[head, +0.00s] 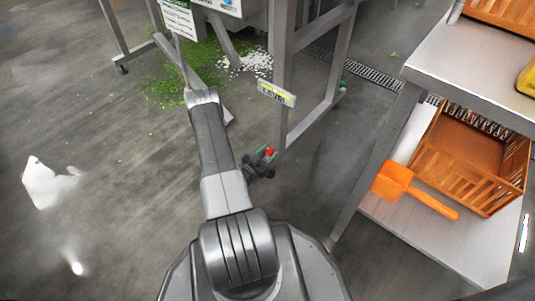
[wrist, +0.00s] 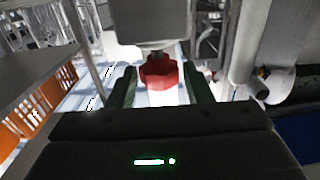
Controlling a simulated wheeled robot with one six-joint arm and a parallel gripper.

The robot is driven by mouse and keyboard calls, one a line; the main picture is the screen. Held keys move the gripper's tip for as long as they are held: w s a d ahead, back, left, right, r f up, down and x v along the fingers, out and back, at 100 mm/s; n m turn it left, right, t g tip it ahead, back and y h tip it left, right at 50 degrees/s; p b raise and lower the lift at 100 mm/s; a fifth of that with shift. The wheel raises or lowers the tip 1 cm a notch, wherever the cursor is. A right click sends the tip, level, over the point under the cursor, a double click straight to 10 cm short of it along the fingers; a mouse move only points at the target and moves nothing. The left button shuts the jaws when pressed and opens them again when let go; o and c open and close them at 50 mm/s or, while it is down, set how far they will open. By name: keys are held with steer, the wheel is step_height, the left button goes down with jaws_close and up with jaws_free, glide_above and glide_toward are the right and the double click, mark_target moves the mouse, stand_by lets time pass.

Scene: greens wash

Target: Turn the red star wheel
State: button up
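The red star wheel (wrist: 160,73) sits under a grey box-like housing (wrist: 150,22) in the wrist view. It is centred between the two green fingers of my gripper (wrist: 160,76). The fingers are apart, with a narrow gap on each side of the wheel. I cannot tell how far beyond the fingertips the wheel is. In the head view my gripper (head: 262,162) is small, beside a grey frame leg, with a red spot (head: 269,152) at its fingers. My arm hides part of that area.
A steel shelf (head: 440,67) stands at the right, with an orange crate (head: 471,181) and an orange scoop (head: 396,181) on its lower level. Grey frame legs (head: 283,75) stand close to my gripper. Green scraps (head: 190,75) litter the floor. The floor at the left is open.

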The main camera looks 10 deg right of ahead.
steer(key=shift+a, duration=0.1)
steer(key=p+v, duration=0.3)
steer(key=v, duration=1)
steer(key=shift+s+a+p, duration=0.2)
steer(key=shift+s+p, duration=0.05)
steer(key=shift+p, duration=0.15)
steer(key=b+x, duration=0.3)
steer(key=x, duration=1)
steer(key=shift+w+d+b, duration=0.25)
steer(key=shift+d+b, duration=0.05)
steer(key=shift+b, duration=0.1)
